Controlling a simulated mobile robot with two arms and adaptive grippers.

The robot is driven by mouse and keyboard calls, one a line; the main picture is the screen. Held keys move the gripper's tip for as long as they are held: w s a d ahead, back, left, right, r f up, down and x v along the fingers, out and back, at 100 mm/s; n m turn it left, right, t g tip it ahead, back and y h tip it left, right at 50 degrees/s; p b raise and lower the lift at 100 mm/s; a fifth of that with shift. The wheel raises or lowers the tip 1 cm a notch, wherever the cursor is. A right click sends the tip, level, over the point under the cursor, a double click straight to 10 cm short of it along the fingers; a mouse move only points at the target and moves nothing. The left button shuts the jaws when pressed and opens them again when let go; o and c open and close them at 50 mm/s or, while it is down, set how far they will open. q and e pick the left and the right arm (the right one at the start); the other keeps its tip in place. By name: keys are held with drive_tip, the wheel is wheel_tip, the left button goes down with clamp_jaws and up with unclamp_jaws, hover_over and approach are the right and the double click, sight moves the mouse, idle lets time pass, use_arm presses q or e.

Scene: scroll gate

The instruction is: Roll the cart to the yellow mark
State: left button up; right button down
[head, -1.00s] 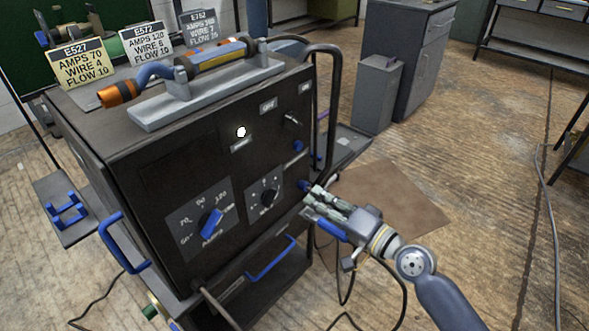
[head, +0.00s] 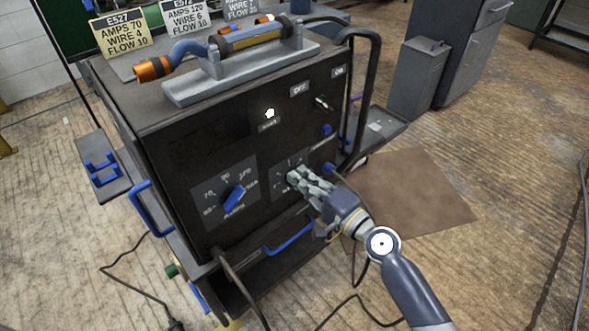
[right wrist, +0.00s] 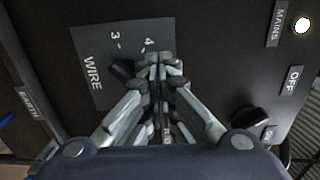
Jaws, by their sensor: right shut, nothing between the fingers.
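My left gripper is out of view.
A torch (head: 235,43) lies on a grey stand on top, behind which stand setting cards (head: 119,35). A brown floor sheet (head: 420,195) lies right of the cart. Cables (head: 130,275) trail over the floor. A grey cabinet (head: 470,60) stands behind right.

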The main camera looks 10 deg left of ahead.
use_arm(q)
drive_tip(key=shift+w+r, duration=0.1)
use_arm(e)
drive_tip(key=shift+x, duration=1.45)
